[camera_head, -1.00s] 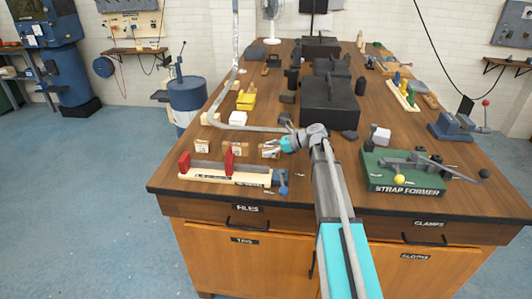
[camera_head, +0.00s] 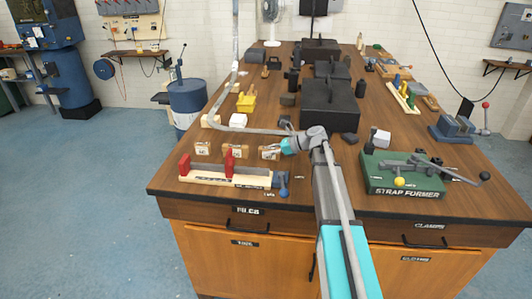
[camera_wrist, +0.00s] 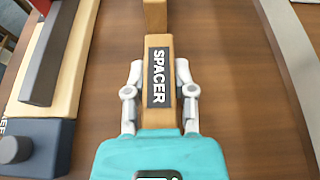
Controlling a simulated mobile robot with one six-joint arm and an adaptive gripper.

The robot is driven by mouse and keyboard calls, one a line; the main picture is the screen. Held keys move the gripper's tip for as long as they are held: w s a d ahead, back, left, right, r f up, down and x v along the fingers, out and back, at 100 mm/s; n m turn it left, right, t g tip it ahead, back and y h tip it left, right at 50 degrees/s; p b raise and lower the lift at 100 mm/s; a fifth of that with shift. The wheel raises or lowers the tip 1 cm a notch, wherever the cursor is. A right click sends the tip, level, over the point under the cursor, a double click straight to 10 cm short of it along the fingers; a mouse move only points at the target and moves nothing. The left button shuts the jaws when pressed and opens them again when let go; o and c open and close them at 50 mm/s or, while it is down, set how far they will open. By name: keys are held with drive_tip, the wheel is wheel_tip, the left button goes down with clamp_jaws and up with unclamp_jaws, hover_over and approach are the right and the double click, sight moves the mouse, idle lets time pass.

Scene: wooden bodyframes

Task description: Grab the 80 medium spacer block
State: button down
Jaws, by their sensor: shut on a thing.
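Three small wooden spacer blocks stand in a row near the table's front edge: a left one (camera_head: 202,148), a middle one (camera_head: 233,151) and a right one (camera_head: 268,153). Their size markings are too small to read in the head view. My gripper (camera_head: 280,149) is at the right end of the right block. In the wrist view, my gripper (camera_wrist: 158,88) is shut on this block (camera_wrist: 158,120), one finger on each side. Its dark label reads "SPACER"; no number is legible. Another block (camera_wrist: 155,14) shows just beyond it.
A clamp fixture (camera_head: 228,178) with red jaws lies in front of the blocks. A bent grey strap (camera_head: 240,129) runs behind them. A green strap former (camera_head: 400,186) stands at the right, and a black box (camera_head: 330,105) behind the gripper.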

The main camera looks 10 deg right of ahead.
drive_tip(key=shift+r, duration=0.15)
drive_tip(key=shift+r+p, duration=0.85)
drive_tip(key=shift+p, duration=0.1)
drive_tip(key=s+a+r+p, duration=0.2)
drive_tip(key=s+r+p, duration=0.3)
drive_tip(key=s, duration=0.1)
drive_tip(key=s+a+r+p, duration=0.3)
drive_tip(key=s+r+p, duration=0.3)
drive_tip(key=shift+s+a, duration=0.35)
drive_tip(key=shift+s, duration=0.05)
